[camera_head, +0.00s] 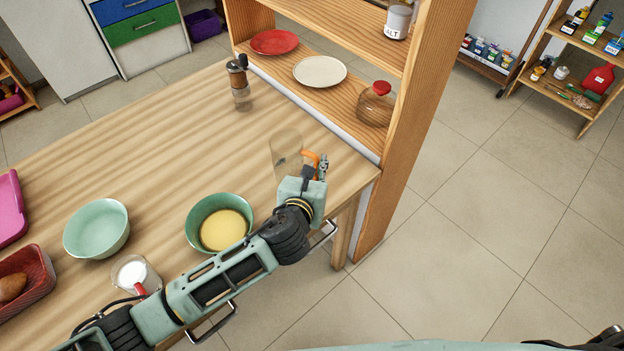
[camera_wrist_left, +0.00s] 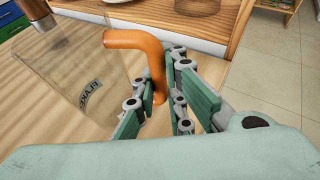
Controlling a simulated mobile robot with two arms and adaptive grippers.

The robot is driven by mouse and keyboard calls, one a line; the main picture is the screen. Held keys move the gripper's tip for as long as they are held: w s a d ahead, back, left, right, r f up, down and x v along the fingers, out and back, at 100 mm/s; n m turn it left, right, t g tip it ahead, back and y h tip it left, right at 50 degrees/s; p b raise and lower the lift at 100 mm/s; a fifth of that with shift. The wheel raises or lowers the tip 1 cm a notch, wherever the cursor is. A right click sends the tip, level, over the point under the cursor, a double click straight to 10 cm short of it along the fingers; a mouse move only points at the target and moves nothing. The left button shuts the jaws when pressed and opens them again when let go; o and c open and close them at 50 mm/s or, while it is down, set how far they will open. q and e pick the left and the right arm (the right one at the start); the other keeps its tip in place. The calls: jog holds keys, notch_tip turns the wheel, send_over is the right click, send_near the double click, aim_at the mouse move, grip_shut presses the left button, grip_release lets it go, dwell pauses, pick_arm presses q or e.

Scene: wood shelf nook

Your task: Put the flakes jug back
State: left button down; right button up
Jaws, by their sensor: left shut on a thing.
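The flakes jug (camera_head: 286,153) is a clear container with an orange handle, near the right end of the wooden table. In the left wrist view the jug (camera_wrist_left: 85,78) shows a dark "FLAKES" label, and its orange handle (camera_wrist_left: 135,42) runs down between my fingers. My left gripper (camera_head: 318,166) is shut on that handle; it also shows in the left wrist view (camera_wrist_left: 160,105). The jug looks nearly upright. Whether its base touches the table is hard to tell. My right gripper is not in view.
The wooden shelf (camera_head: 318,98) behind holds a red plate (camera_head: 274,42), a white plate (camera_head: 320,71) and a red-lidded jar (camera_head: 376,104). A grinder (camera_head: 239,82) stands on the table. Green bowls (camera_head: 97,228), one with yellow contents (camera_head: 224,230), and a measuring cup (camera_head: 134,274) stand in front.

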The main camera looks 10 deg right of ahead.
pick_arm(q)
jog(key=shift+w+a+f, duration=0.1)
jog(key=shift+w+f, duration=0.05)
jog(key=shift+f, duration=0.6)
jog(key=shift+w+a+f, duration=0.1)
jog(key=shift+w+f, duration=0.1)
jog(key=shift+f, duration=0.6)
jog(key=shift+w+a+f, duration=0.1)
jog(key=shift+w+f, duration=0.05)
jog(key=shift+f, duration=0.6)
jog(key=shift+f+b, duration=0.15)
jog(key=shift+b, duration=0.15)
jog(key=c, duration=1.8)
grip_release()
jog(key=shift+s+a+r, duration=0.1)
jog(key=shift+s+r, duration=0.1)
jog(key=shift+s, duration=0.05)
jog(key=v, duration=1.1)
jog(key=shift+s+p, duration=0.3)
jog(key=shift+p, duration=0.05)
